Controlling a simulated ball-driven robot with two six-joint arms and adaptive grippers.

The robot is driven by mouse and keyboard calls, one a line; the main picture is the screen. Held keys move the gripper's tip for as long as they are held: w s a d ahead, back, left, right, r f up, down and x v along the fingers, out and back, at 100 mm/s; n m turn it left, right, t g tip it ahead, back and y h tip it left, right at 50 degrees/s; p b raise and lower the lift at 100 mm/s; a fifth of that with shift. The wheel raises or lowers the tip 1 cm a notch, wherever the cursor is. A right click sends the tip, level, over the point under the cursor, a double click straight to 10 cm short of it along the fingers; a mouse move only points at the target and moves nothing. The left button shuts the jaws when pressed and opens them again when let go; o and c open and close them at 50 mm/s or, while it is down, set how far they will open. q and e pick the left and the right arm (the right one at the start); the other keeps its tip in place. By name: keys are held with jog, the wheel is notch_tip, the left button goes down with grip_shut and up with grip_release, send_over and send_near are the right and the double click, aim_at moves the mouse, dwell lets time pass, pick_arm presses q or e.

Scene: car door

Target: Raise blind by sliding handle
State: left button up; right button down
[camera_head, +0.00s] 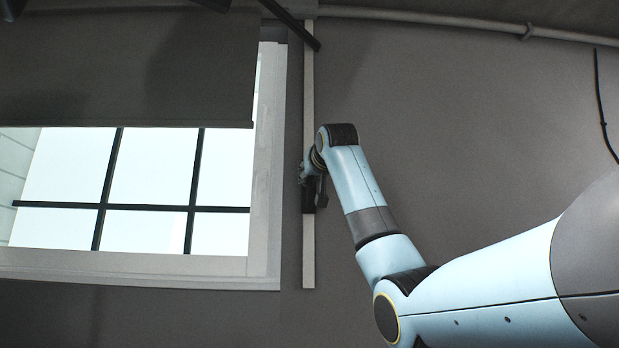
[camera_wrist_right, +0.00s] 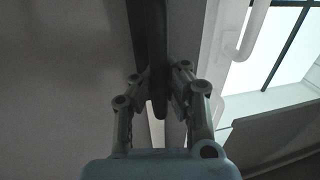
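The blind (camera_head: 130,70) is a dark sheet hanging over the upper part of the window; its lower edge is well above the sill. A pale vertical rail (camera_head: 308,250) runs on the wall right of the window. The dark handle (camera_head: 308,197) sits on this rail, below its middle, partly hidden by my right gripper (camera_head: 311,178). In the right wrist view, the long dark handle (camera_wrist_right: 156,50) lies between the fingers of my right gripper (camera_wrist_right: 160,82), which are drawn in close against it. My left gripper is not in view.
The window frame (camera_head: 268,190) stands just left of the rail. A dark slanted bar (camera_head: 290,24) crosses near the rail's top. A pipe (camera_head: 430,18) runs along the upper wall, and a thin dark cable (camera_head: 602,110) hangs at right. The wall beside the rail is bare.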

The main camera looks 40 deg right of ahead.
notch_tip(320, 180, up, 17)
jog(key=p, duration=1.1)
jog(key=shift+r, duration=1)
jog(key=c, duration=1.4)
grip_release()
jog(key=shift+s+a, duration=0.1)
jog(key=shift+s, duration=0.15)
jog(key=shift+o, duration=0.6)
jog(key=shift+w, duration=0.15)
